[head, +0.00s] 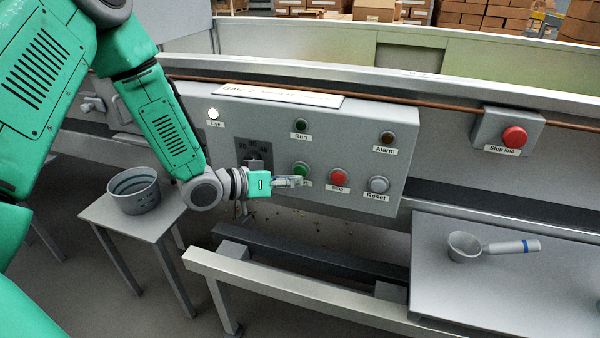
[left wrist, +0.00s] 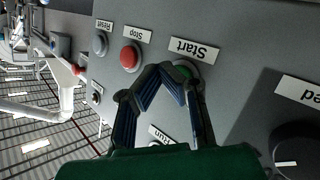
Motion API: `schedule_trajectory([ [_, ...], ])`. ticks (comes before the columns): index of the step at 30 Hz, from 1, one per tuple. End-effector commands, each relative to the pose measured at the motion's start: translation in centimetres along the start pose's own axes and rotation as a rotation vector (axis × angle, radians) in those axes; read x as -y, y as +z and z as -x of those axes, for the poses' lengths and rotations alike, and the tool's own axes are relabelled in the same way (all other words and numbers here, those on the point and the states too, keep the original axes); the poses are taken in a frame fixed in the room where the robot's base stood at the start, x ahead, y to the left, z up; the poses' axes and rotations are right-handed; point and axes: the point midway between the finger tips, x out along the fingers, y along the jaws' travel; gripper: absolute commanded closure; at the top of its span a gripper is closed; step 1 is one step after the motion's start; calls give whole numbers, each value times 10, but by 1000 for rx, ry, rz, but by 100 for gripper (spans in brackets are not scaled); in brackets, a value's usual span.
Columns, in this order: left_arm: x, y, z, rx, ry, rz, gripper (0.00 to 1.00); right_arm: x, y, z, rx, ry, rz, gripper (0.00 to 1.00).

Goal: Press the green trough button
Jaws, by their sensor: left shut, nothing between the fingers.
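The green button (head: 301,168) is on the grey control panel (head: 228,133), left of the red Stop button (head: 339,177). In the left wrist view the green button (left wrist: 185,71) sits beside a Start label (left wrist: 194,49) and is partly hidden by my fingers. My left gripper (head: 299,181) is shut and empty, its tips just below the green button in the head view. In the left wrist view its tips (left wrist: 167,69) overlap the button's edge. I cannot tell whether they touch it. My right gripper is not in view.
A grey Reset button (head: 379,184), a dial (head: 254,160) and lamps share the panel. A red Stop line button (head: 514,137) is on a separate box to the right. A bucket (head: 134,190) stands on a small table at left; a scoop (head: 466,246) lies on the right table.

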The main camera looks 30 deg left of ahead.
Motion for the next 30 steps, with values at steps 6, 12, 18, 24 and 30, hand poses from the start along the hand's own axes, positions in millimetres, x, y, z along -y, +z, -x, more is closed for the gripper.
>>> schedule_trajectory([
  [6, 0, 0, 0, 0, 0, 0, 100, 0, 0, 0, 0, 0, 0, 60],
  [12, 0, 0, 0, 0, 0, 0, 100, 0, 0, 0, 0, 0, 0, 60],
  [18, 1, -2, -2, 0, 0, 0, 100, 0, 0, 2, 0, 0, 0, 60],
  [24, 2, -6, -5, 1, 0, 0, 100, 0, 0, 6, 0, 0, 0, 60],
  [30, 3, -5, -5, 0, 0, 0, 100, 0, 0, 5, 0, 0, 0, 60],
])
